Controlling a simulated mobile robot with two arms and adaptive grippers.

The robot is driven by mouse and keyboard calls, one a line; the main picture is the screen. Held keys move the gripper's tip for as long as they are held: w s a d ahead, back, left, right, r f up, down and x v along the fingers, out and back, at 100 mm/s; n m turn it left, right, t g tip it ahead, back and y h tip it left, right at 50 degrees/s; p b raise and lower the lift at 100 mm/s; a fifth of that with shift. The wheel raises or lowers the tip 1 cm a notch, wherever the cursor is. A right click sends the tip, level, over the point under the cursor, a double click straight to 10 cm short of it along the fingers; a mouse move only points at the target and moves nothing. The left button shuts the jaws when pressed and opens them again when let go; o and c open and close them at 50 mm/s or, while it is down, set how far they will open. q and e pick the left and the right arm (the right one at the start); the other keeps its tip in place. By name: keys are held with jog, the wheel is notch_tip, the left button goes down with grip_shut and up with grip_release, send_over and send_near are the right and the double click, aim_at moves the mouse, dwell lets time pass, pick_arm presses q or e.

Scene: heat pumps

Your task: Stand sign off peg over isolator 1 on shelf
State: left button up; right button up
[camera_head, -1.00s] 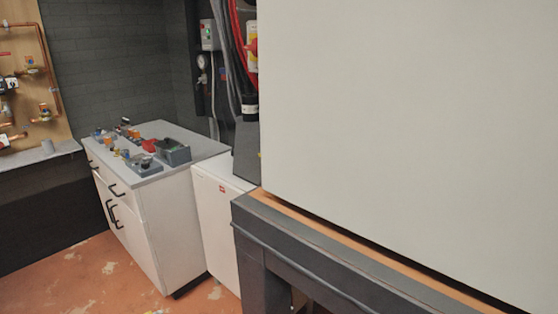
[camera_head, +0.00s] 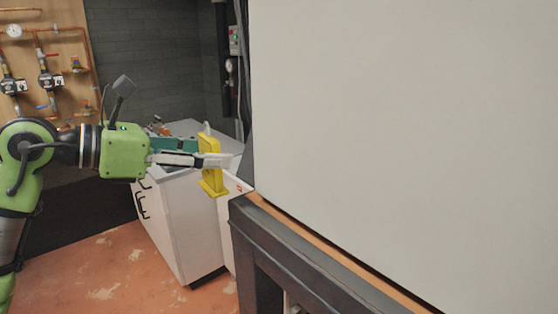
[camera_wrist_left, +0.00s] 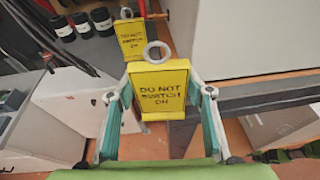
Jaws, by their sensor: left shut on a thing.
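A yellow sign (camera_head: 208,170) with a flat foot is held upright by my left gripper (camera_head: 222,160) in the head view. In the left wrist view the same sign (camera_wrist_left: 160,85) reads "DO NOT SWITCH ON" and has a pale ring on top. My left gripper (camera_wrist_left: 160,103) is shut on it, one finger at each side edge. A second yellow sign (camera_wrist_left: 132,42) with the same words and ring is behind it. I cannot tell what bears that sign. I cannot make out isolator 1 or its shelf for sure. My right gripper is not in view.
A large pale panel (camera_head: 400,130) above a dark frame (camera_head: 300,255) fills the right side, close to the held sign. A white cabinet (camera_head: 178,235) is behind my left arm. Several dark cylinders (camera_wrist_left: 80,22) show in the wrist view. A pipe board (camera_head: 50,65) is at the left.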

aim_at(211, 136)
pick_arm(q)
jog(key=shift+n+t+y, duration=0.4)
jog(key=shift+n+t, duration=0.1)
jog(key=r, duration=0.6)
jog(key=d+r, duration=0.1)
jog(key=r, duration=0.3)
jog(key=shift+w, duration=0.3)
jog(key=w+d+f+p, duration=0.2)
jog(key=w+f+p, duration=0.1)
jog(key=w+f, duration=0.1)
jog(key=w+d+f+p, duration=0.2)
jog(key=w+f+p, duration=0.1)
jog(key=w, duration=0.1)
jog(key=w+d+f+p, duration=0.2)
jog(key=w+d+f, duration=0.1)
jog(key=w+f, duration=0.1)
jog(key=shift+w+d+f+p, duration=0.1)
jog(key=shift+f+p, duration=0.2)
jog(key=shift+p, duration=0.1)
jog(key=shift+f, duration=0.4)
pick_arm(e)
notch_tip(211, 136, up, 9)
pick_arm(q)
jog(key=shift+f, duration=0.1)
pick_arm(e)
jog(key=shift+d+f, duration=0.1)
